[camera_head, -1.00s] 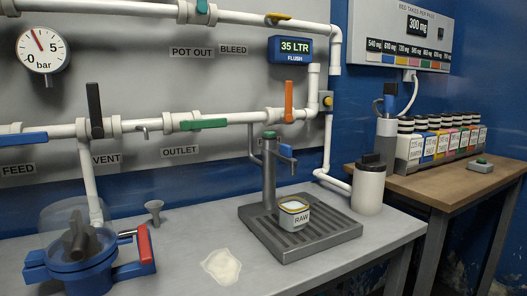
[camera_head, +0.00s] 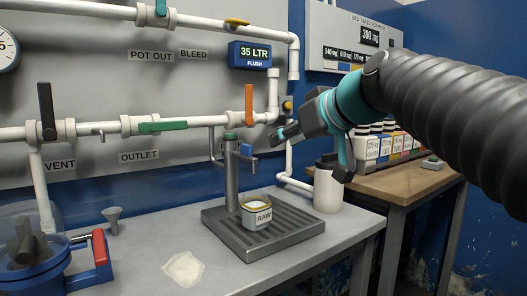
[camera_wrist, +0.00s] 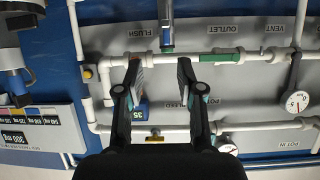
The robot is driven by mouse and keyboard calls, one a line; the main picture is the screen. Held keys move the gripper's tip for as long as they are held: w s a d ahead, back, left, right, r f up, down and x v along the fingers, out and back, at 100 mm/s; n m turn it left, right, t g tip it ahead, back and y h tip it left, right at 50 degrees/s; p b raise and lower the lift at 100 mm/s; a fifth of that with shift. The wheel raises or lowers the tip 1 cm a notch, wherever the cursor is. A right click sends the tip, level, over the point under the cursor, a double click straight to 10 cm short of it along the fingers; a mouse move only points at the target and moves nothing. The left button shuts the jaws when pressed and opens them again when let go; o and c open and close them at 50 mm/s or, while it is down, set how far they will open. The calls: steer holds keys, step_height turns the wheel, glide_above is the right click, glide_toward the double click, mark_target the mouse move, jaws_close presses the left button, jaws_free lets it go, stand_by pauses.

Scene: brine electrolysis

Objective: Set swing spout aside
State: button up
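In the wrist view, which is upside down, my gripper (camera_wrist: 160,78) is open and empty. The post (camera_wrist: 167,30) shows beyond the fingertips at the top centre.
White pipes carry an orange lever (camera_head: 249,104), a green lever (camera_head: 163,126) and a black lever (camera_head: 47,110) behind the spout. A white canister (camera_head: 328,190) stands right of the tray. A pale patch (camera_head: 184,268), a small funnel (camera_head: 113,218) and a blue-based vessel (camera_head: 35,270) are at left.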

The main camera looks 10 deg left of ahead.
mark_target(246, 146)
steer(key=shift+n+y, duration=0.3)
steer(key=shift+y, duration=0.1)
steer(key=x, duration=0.4)
steer(key=r+p+x, duration=0.1)
steer(key=x, duration=0.4)
steer(key=a+r+x, duration=0.1)
steer(key=x, duration=0.4)
steer(key=shift+w+a+f, duration=0.1)
steer(key=shift+w, duration=0.15)
jaws_close()
